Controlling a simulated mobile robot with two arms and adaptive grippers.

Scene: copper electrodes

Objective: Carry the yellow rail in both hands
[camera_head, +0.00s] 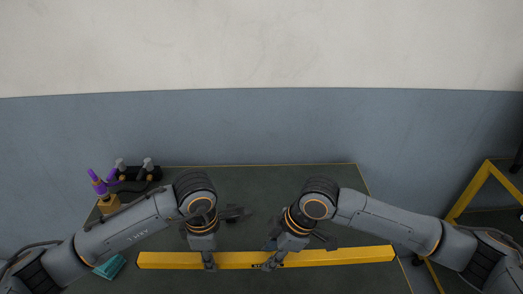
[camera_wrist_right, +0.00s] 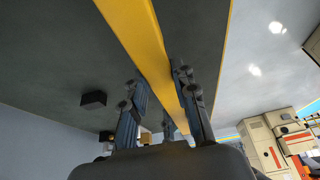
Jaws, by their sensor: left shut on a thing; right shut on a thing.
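The yellow rail (camera_head: 345,256) is long and straight and lies crosswise near the front of the dark table in the head view. My left gripper (camera_head: 209,263) is shut on the rail left of its middle. My right gripper (camera_head: 271,263) is shut on it near its middle. In the right wrist view the rail (camera_wrist_right: 142,38) runs between the two fingers of the right gripper (camera_wrist_right: 163,105). The arms and grippers cover short parts of the rail. I cannot tell whether it touches the table top.
The dark table (camera_head: 270,185) is mostly clear behind the rail. A wooden block with purple-handled tools (camera_head: 107,203) and a black holder (camera_head: 138,173) stand at its left. A teal object (camera_head: 110,267) lies near the rail's left end. A yellow frame (camera_head: 472,188) stands at the right.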

